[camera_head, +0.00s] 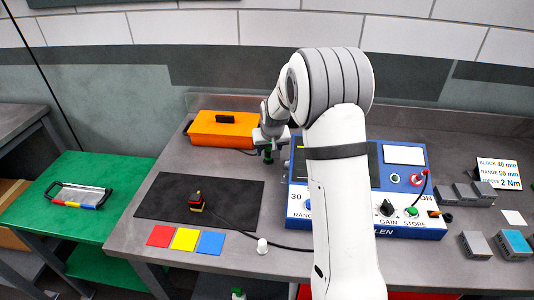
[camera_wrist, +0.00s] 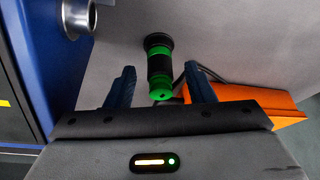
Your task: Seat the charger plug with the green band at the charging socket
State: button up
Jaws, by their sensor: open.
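A black-and-green cylindrical piece, which looks like the charger plug with the green band (camera_wrist: 160,68), stands between the fingers in the wrist view. Its far end meets a round black collar (camera_wrist: 157,40) at the grey surface. In the head view a bit of green (camera_head: 268,155) shows just under my gripper (camera_head: 271,142). My gripper (camera_wrist: 159,80) is open, with one blue finger on each side of the piece and visible gaps between. I cannot tell whether the black collar is the charging socket.
An orange case (camera_head: 224,129) lies close left of my gripper. The blue instrument box (camera_head: 298,190) stands close right, with a metal connector (camera_wrist: 78,15) on its side. A dark mat (camera_head: 160,198) holds a small plug-like piece (camera_head: 196,202). Grey blocks (camera_head: 475,245) lie right.

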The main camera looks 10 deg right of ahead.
jog(key=shift+c, duration=0.3)
grip_shut()
notch_tip(320, 180, up, 10)
jog(key=shift+r+b, duration=0.1)
jog(key=shift+b, duration=0.65)
jog(key=c, duration=0.5)
grip_release()
jog(key=shift+c, duration=0.2)
grip_shut()
